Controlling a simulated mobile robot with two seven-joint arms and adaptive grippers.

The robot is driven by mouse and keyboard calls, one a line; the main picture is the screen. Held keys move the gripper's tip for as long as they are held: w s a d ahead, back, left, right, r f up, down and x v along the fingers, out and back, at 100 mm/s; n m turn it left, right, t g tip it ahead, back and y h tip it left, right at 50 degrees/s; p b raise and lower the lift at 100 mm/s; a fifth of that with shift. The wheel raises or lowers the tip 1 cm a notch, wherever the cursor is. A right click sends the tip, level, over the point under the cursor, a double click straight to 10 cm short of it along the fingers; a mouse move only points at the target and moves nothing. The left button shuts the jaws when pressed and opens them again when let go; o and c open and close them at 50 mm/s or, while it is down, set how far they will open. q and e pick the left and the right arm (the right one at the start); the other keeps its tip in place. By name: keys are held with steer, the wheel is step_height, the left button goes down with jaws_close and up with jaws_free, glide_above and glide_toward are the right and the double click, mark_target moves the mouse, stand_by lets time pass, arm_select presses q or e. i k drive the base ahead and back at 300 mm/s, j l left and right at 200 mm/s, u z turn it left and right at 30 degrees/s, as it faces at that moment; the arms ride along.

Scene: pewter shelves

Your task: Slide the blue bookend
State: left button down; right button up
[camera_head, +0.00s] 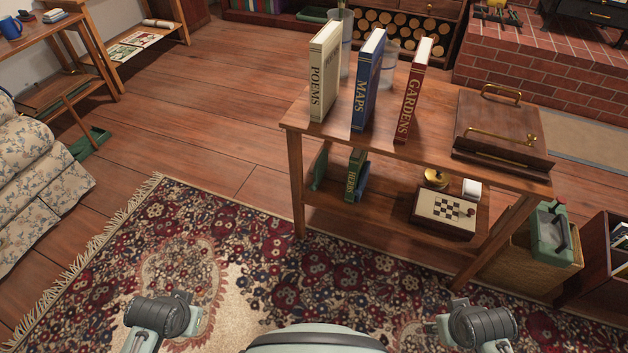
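No blue bookend is clearly visible. On the top of the wooden shelf unit (430,160), three books stand upright and apart: a cream POEMS book (323,80), a blue MAPS book (367,85) and a red GARDENS book (412,95). On the lower shelf, a green HERBS book (355,178) leans beside a green upright piece (320,167), which looks like a bookend. Parts of my two arms show at the bottom left and bottom right, but neither gripper's fingers are in view. Nothing of mine touches the shelf.
A dark wooden tray or box with brass handles (500,130) takes up the top's right end. Clear glass vessels (388,58) stand behind the books. A board-game box (445,212) lies on the lower shelf. A wicker basket (525,268) is at right. Patterned rug (215,265) lies in front.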

mark_target(364, 178)
steer(key=k+z, duration=0.15)
steer(key=z, duration=0.25)
steer(key=k+l+z, duration=0.1)
steer(key=z, duration=0.25)
steer(key=k+l+z, duration=0.15)
steer(key=z, duration=0.25)
